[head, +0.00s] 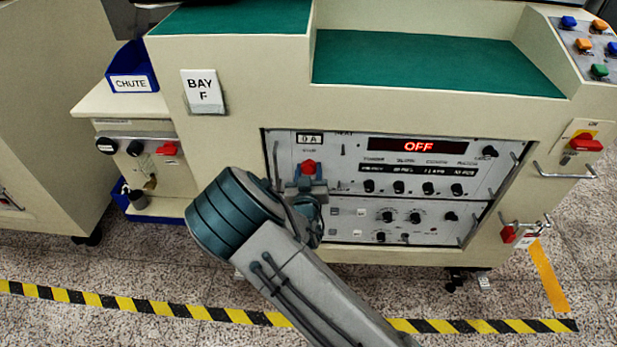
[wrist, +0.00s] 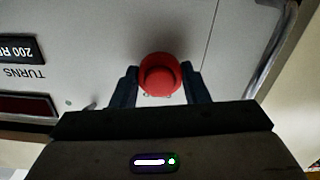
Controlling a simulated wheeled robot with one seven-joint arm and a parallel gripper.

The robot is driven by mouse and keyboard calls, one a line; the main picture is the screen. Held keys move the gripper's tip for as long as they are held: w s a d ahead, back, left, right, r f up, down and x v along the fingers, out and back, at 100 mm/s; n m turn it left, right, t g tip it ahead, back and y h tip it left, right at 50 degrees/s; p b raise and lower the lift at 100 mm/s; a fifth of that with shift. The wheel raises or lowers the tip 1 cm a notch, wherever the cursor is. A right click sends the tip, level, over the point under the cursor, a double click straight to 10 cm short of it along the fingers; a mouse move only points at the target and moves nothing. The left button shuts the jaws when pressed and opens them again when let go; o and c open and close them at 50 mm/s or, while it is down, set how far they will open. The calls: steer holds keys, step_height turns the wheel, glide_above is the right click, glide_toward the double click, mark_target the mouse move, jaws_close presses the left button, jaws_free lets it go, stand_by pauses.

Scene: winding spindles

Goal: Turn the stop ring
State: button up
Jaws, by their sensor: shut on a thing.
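The red stop ring (head: 308,167) is a round red knob on the white front panel, below a small label reading "0 A". In the wrist view the red ring (wrist: 161,75) shows face-on, with a raised round middle. My gripper (head: 307,180) is at the panel, with one dark finger on each side of the ring. In the wrist view my gripper (wrist: 160,88) is shut on the ring. The lower part of the ring is hidden in the head view by my gripper.
A red display (head: 418,146) on the panel reads "OFF", with several black knobs (head: 428,188) below it. Metal handles (head: 277,165) edge the panel. A red switch (head: 587,143) and a bar handle stand at right. A blue chute bin (head: 131,68) is at left.

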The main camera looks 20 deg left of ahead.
steer(key=shift+f+m+b, duration=0.1)
steer(key=shift+m+b, duration=0.9)
steer(key=shift+m, duration=0.2)
steer(key=o, duration=1)
steer(key=shift+s, duration=0.15)
steer(key=v, duration=1.3)
steer(key=shift+s+d+p, duration=0.1)
steer(key=shift+s+p, duration=0.15)
steer(key=shift+p, duration=0.1)
